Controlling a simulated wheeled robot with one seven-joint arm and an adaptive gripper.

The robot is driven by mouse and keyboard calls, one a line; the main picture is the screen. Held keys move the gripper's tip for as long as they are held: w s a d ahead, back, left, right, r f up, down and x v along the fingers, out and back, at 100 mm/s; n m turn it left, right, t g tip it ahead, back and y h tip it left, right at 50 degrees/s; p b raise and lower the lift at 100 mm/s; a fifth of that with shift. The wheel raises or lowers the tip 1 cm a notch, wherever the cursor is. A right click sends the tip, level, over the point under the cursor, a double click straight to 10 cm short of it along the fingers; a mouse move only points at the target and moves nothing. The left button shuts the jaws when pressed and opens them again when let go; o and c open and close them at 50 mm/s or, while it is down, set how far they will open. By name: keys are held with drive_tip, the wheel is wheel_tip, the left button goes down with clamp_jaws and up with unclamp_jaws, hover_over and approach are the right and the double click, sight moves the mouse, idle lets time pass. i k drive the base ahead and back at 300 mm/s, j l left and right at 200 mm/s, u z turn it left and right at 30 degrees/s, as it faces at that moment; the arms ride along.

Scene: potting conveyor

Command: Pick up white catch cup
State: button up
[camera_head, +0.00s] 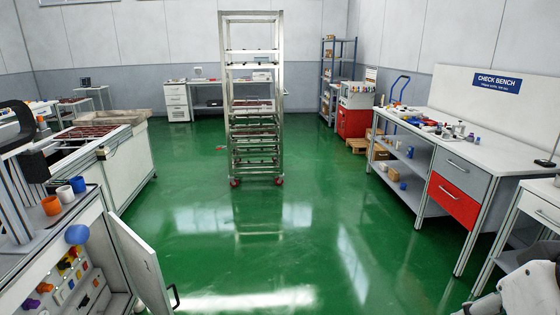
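A white cup (66,193) stands upright on the top of the cabinet (38,232) at the left. An orange cup (51,205) is just to its left and a blue cup (78,184) just to its right. The white cup is small in the view, and its inside is hard to make out. My gripper is not visible; a pale grey part at the bottom right corner seems to be my arm.
The cabinet door (140,262) stands open toward the aisle. A tall wheeled rack (252,60) stands mid-floor. A check bench (445,145) with small items runs along the right. The green floor (300,220) between is clear.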

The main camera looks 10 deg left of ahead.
sight(65, 194)
drive_tip(key=i+l, duration=0.1)
drive_tip(key=i, duration=1.75)
drive_tip(key=i+u, duration=0.1)
drive_tip(key=u, duration=0.8)
drive_tip(key=i+u, duration=0.15)
drive_tip(key=u, duration=0.25)
drive_tip(key=l+u, duration=0.1)
drive_tip(key=u, duration=1.05)
